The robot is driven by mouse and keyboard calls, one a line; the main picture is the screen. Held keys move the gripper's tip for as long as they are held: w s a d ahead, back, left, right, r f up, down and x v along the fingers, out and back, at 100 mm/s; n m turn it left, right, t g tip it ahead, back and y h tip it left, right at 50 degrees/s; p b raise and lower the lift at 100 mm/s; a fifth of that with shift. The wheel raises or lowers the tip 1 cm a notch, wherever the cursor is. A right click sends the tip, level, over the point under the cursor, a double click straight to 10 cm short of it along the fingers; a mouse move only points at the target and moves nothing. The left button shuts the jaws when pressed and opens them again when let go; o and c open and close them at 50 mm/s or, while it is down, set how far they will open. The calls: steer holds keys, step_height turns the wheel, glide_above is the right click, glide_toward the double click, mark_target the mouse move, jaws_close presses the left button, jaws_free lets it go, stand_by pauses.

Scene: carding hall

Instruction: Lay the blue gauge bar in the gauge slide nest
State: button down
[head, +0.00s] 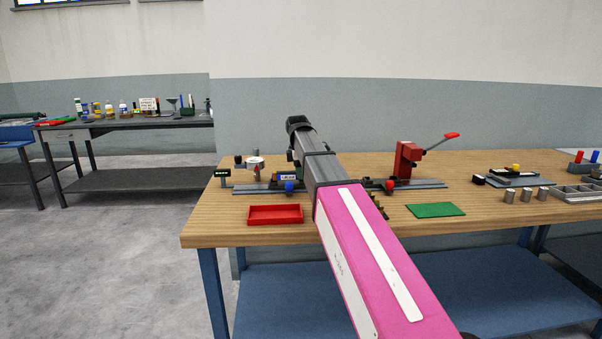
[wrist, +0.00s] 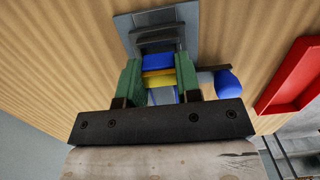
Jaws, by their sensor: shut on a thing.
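In the wrist view my gripper (wrist: 158,75) has its two green fingers closed on the sides of a blue piece with a yellow band, which I take to be the blue gauge bar (wrist: 158,62). A grey plate with a dark stepped block (wrist: 155,40), apparently part of the gauge slide, lies just beyond the fingertips. A blue knob (wrist: 228,82) sticks out to the right of the fingers. I cannot tell whether the bar touches the nest.
A red tray (head: 275,223) stands in front of the rail; it also shows in the wrist view (wrist: 300,78). A green mat (head: 436,210) lies right of my arm. Metal cylinders (head: 526,195) stand farther right.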

steer(key=shift+f, duration=0.4)
steer(key=shift+r, duration=0.45)
steer(key=shift+f, duration=0.5)
stand_by(1.6)
steer(key=shift+r, duration=0.15)
steer(key=shift+r, duration=0.35)
stand_by(0.8)
steer(key=shift+f, duration=0.55)
stand_by(1.0)
steer(key=shift+r, duration=0.15)
steer(key=shift+r, duration=0.4)
